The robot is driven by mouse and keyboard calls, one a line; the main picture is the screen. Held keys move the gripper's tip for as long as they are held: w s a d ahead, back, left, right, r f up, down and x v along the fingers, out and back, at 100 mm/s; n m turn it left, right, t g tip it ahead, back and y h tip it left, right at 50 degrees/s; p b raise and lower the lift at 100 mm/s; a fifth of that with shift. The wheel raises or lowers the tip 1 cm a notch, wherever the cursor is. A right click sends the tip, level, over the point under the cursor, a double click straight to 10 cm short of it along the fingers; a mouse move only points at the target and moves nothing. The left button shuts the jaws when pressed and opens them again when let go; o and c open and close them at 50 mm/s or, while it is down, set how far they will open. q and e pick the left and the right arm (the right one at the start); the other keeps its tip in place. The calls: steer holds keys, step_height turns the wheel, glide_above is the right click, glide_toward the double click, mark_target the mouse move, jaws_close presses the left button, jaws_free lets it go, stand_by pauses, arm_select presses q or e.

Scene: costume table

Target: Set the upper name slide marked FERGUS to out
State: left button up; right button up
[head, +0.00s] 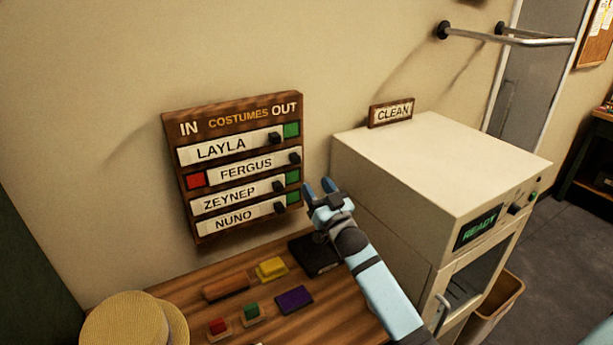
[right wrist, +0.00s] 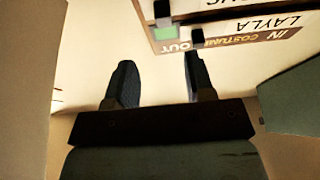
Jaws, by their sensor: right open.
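The wooden COSTUMES board (head: 238,115) hangs on the wall, with IN at its left and OUT at its right. The white FERGUS slide (head: 246,168), second row from the top, sits at the right, OUT end. Its black knob (head: 295,158) is near the board's right edge, and a red patch (head: 195,181) shows at its left. My right gripper (head: 321,188) is open and empty, just right of the board's lower part and apart from the knobs. In the right wrist view its fingers (right wrist: 158,80) are apart, with the board upside down beyond. My left gripper is out of view.
Slides LAYLA (head: 221,149), ZEYNEP (head: 229,200) and NUNO (head: 234,217) sit left, with green at right. A white cabinet (head: 430,160) stands right of my gripper. Coloured blocks, including a yellow one (head: 271,269), and a straw hat (head: 125,320) lie on the table below.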

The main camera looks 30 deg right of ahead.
steer(key=v, duration=0.4)
steer(key=shift+s+b, duration=0.1)
steer(key=shift+b, duration=0.2)
